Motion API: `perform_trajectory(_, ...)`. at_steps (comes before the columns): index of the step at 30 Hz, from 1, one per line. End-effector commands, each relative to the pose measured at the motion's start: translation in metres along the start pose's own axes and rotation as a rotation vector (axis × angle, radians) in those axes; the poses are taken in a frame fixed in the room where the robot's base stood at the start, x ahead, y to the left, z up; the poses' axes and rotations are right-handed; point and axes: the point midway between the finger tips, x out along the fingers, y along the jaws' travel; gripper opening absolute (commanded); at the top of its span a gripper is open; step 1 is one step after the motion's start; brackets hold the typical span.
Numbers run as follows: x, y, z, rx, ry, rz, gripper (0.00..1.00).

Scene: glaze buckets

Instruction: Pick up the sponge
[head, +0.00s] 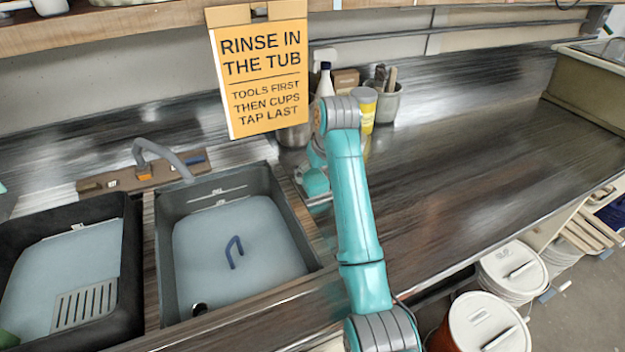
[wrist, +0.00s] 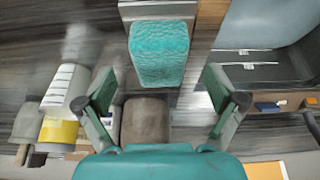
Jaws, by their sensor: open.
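The sponge (wrist: 160,54) is a teal, rough-textured block in the wrist view, ahead of my fingers and lined up with the gap between them. In the head view a teal block that looks like the sponge (head: 316,183) is on the counter just right of the grey tub. My gripper (wrist: 166,103) is open and empty, with one finger on each side. The sponge appears beyond the fingertips and not between them. In the head view my gripper is mostly hidden behind my own arm.
A grey tub (head: 163,232) with pale water and a blue handle-shaped item (head: 234,252) is left of the sponge. A yellow can (head: 369,112), white bottle (head: 326,80) and tool pot (head: 387,103) stand behind. An orange sign (head: 262,68) hangs above. The counter (head: 470,150) is clear at right.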

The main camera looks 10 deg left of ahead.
Motion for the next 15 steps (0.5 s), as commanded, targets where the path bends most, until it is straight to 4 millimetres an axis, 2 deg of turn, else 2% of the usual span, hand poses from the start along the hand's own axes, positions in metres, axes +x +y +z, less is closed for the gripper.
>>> perform_trajectory(7,0.034,0.0,-0.004,0.0,-0.003,-0.001,0.94)
perform_trajectory(15,0.041,0.0,-0.004,0.0,-0.001,0.0,0.94)
